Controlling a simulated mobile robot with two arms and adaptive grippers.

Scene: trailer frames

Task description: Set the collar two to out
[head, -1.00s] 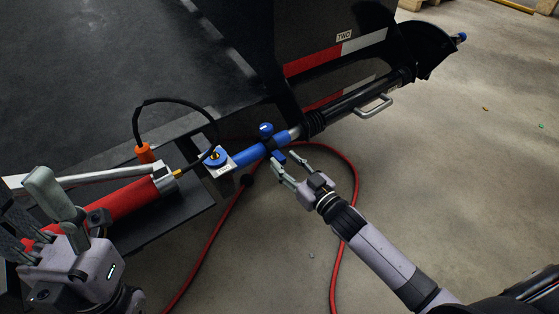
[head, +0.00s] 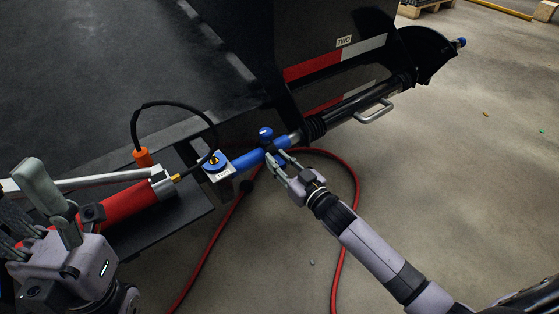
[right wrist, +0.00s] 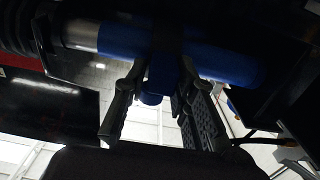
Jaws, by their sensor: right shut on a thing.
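The collar (head: 265,145) is a dark band around a blue tube (head: 246,160), with a blue knob (head: 265,132) on top and another blue knob (right wrist: 157,80) on the lower side. My right gripper (head: 280,158) is shut on that lower knob, approaching from the lower right in the head view. In the right wrist view the knob sits between the two fingers, under the blue tube. A white tag on the blue-topped block (head: 217,165) at the tube's left end appears to read TWO. My left gripper (head: 35,215) is open and empty at the lower left.
A red cylinder (head: 126,201) with a black hose (head: 160,103) lies left of the block. A red hose (head: 345,245) loops on the floor below. A black panel (head: 320,35) and a rod with a grab handle (head: 374,111) are beyond.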

